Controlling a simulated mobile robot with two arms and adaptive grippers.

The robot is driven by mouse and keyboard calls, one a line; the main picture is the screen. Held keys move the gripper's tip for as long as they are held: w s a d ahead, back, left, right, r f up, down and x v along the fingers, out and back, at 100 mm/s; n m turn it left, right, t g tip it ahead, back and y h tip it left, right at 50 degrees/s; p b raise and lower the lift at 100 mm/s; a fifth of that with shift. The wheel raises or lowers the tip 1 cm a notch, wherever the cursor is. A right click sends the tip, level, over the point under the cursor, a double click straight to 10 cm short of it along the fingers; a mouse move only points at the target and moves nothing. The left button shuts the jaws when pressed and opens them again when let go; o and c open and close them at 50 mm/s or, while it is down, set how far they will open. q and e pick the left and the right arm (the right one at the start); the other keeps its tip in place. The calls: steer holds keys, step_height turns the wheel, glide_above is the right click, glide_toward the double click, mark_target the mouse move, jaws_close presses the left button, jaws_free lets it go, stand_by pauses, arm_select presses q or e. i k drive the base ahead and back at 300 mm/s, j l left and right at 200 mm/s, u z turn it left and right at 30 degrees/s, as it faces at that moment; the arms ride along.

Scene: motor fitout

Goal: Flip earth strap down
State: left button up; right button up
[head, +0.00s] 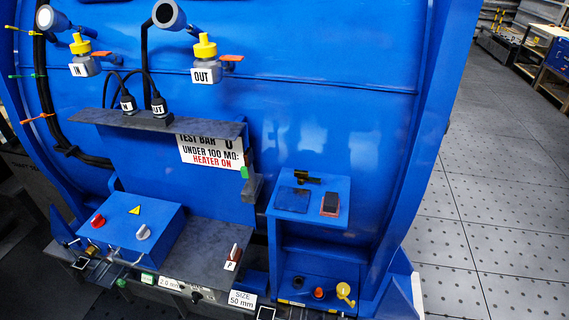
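No part is plainly marked as the earth strap. A dark and brass lever-like piece (306,178) lies about level at the back of the blue box's top on the right. A grey upright bar (252,186) with a small green tag (244,172) stands left of that box, beside the test bar sign (211,150). I cannot tell which of these, if either, is the strap. Neither of my grippers shows in the head view.
A blue box (143,221) with red and grey knobs stands at lower left beside a dark plate (209,251). A grey shelf (158,123) with two black plugs juts out above. IN and OUT valves (205,66) project higher up. Open floor (490,215) lies right.

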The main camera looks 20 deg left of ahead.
mark_target(248, 172)
steer(key=j+z, duration=0.4)
steer(key=j, duration=0.4)
steer(key=j+z, duration=0.35)
steer(key=j, duration=0.45)
